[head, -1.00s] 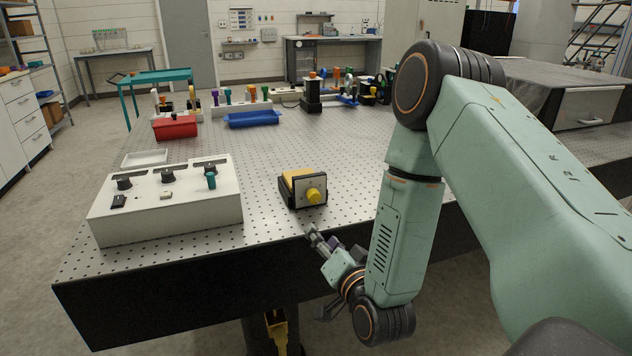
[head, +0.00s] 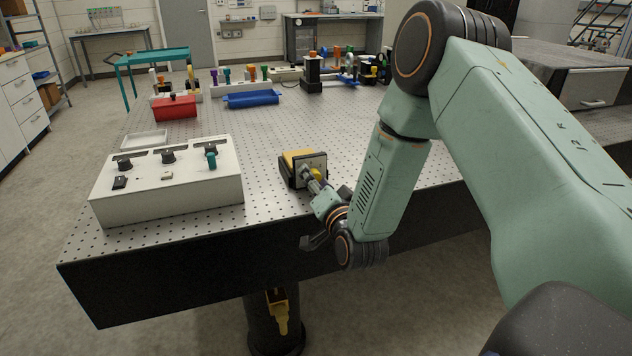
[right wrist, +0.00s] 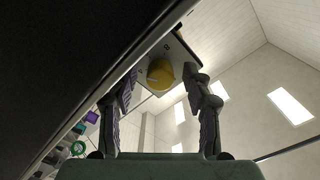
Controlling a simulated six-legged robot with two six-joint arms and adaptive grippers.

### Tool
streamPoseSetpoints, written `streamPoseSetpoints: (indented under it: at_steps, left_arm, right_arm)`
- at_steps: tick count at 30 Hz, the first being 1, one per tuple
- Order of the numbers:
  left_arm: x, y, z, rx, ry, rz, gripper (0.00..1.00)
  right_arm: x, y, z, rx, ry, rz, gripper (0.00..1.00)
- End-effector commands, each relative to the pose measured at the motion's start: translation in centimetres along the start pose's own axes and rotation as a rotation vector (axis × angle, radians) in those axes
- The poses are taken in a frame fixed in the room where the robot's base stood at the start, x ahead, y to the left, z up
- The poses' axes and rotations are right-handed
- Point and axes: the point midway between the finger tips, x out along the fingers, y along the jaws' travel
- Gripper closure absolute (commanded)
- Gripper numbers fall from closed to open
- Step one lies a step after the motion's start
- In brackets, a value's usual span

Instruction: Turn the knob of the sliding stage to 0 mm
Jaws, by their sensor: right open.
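The sliding stage (head: 290,174) is a small yellow and black block near the front edge of the perforated table. Its pale front plate carries a yellow knob, partly covered by my gripper in the head view. My right gripper (head: 312,180) reaches up to the knob from the front right. In the right wrist view the round yellow knob (right wrist: 161,74) shows ahead, between the two spread fingers of the right gripper (right wrist: 161,88). The fingers are open and do not visibly close on it. The scale reading cannot be made out. My left gripper is not in view.
A white control box (head: 168,188) with black and teal knobs stands left of the stage. A red bin (head: 175,108) and a blue tray (head: 251,99) lie farther back. The tabletop behind the stage is clear.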

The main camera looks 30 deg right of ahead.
Motion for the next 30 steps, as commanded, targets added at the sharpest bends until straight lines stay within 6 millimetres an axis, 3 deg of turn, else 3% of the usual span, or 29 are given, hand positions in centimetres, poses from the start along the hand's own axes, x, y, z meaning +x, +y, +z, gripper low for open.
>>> streamPoseSetpoints:
  at_steps: [8,26,30]
  left_arm:
    - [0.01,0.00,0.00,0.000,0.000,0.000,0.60]
    - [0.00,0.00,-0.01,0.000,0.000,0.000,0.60]
    - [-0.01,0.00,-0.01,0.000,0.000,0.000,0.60]
  right_arm:
    - [0.22,-0.01,0.02,0.000,-0.001,0.001,0.50]
    - [0.19,0.01,0.01,0.000,-0.001,0.001,0.99]
    - [0.19,0.01,0.01,-0.001,-0.001,0.001,1.00]
